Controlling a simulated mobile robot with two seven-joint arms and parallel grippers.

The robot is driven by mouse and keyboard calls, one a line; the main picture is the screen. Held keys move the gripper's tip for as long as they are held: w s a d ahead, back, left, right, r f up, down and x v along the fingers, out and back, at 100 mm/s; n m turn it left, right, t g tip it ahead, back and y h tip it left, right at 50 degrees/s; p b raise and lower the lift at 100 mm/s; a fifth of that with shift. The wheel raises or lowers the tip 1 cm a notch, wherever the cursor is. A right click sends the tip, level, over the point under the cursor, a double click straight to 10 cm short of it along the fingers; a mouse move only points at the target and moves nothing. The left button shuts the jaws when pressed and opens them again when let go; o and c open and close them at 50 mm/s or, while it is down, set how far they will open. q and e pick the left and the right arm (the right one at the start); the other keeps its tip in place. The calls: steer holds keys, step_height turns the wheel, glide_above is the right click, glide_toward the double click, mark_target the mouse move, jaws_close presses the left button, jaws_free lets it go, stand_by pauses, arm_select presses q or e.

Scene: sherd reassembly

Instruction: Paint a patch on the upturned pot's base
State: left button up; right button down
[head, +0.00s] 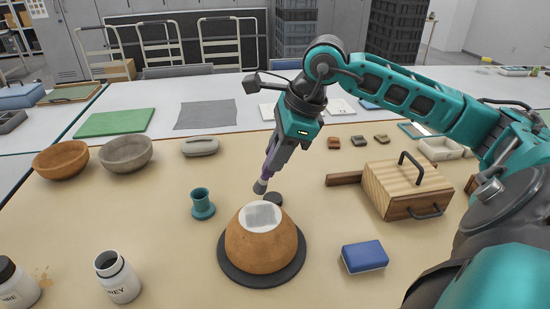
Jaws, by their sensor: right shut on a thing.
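The upturned pot (262,245) is orange-brown and sits on a dark round turntable (262,280). Its base faces up and carries a white area (249,222) with a grey painted patch (262,214) inside it. My right gripper (277,150) points down behind the pot and is shut on a brush (264,177) with a purple handle. The brush tip is dark and appears above and behind the base, apart from the patch; its exact height is hard to tell. An open white jar marked GREY (118,281) stands at the front left. My left gripper is out of view.
A jar with a black lid (12,280) stands at the left edge. A teal stand (202,204) is left of the pot, a small dark disc (274,199) behind it. A blue sponge-like block (364,257) and a wooden box (405,188) are right. Two bowls (126,154) are far left.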

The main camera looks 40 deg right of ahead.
mark_target(266, 163)
steer(key=shift+d+r, duration=0.1)
steer(key=shift+r, duration=0.5)
step_height(266, 163, up, 2)
steer(key=shift+r+p, duration=0.1)
steer(key=shift+p, duration=0.8)
steer(key=shift+r+p, duration=0.4)
steer(key=shift+r, duration=0.3)
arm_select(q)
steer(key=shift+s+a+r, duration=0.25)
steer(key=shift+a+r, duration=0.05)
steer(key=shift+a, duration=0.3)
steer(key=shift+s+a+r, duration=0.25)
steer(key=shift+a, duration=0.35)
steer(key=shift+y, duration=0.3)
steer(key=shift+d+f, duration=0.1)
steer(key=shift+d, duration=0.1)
arm_select(e)
steer(key=shift+w+a+p, duration=0.4)
steer(key=shift+a+p, duration=0.2)
steer(key=shift+p, duration=0.3)
steer(key=shift+w+a+f+p, duration=0.25)
steer(key=shift+a+p, duration=0.05)
steer(key=shift+a, duration=0.05)
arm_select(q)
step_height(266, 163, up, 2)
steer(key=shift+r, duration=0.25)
arm_select(e)
steer(key=shift+f, duration=0.1)
